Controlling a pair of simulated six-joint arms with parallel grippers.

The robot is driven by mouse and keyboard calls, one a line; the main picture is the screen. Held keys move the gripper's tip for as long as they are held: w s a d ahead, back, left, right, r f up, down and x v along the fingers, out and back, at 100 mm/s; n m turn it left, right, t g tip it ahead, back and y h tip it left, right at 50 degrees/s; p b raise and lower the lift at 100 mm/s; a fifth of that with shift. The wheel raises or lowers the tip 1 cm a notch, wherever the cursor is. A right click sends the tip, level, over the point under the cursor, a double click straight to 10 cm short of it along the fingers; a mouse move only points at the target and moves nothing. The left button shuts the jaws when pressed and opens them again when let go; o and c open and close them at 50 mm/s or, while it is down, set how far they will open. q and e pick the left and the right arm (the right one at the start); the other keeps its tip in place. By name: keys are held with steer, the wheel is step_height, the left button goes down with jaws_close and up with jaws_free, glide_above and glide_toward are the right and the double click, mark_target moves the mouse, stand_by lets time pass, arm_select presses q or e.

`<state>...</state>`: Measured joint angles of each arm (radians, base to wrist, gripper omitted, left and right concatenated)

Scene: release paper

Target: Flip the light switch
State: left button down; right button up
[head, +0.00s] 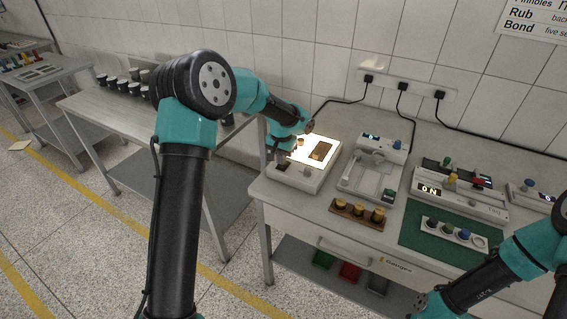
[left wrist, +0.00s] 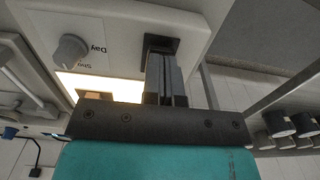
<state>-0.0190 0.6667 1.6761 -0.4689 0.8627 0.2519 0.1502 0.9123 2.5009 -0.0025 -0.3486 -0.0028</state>
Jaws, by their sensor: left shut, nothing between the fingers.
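The light box (head: 318,180) stands at the left end of the workbench, its panel (head: 303,158) glowing. In the left wrist view, the dark light switch (left wrist: 161,42) sits in the box's white face, beside a grey knob (left wrist: 72,48) marked "Day". My left gripper (left wrist: 165,62) is shut and empty, its fingertips at the switch and partly covering it. I cannot tell whether they touch it. In the head view the left gripper (head: 278,152) is at the box's left side, mostly hidden by its arm. My right arm shows at the lower right; its gripper is not visible.
Black cables run to wall sockets behind. A side table (head: 110,115) holds several dark cups.

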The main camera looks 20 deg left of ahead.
arm_select(q)
steer(key=shift+f, duration=0.65)
stand_by(0.4)
steer(key=shift+r, duration=0.15)
steer(key=shift+r, duration=3.4)
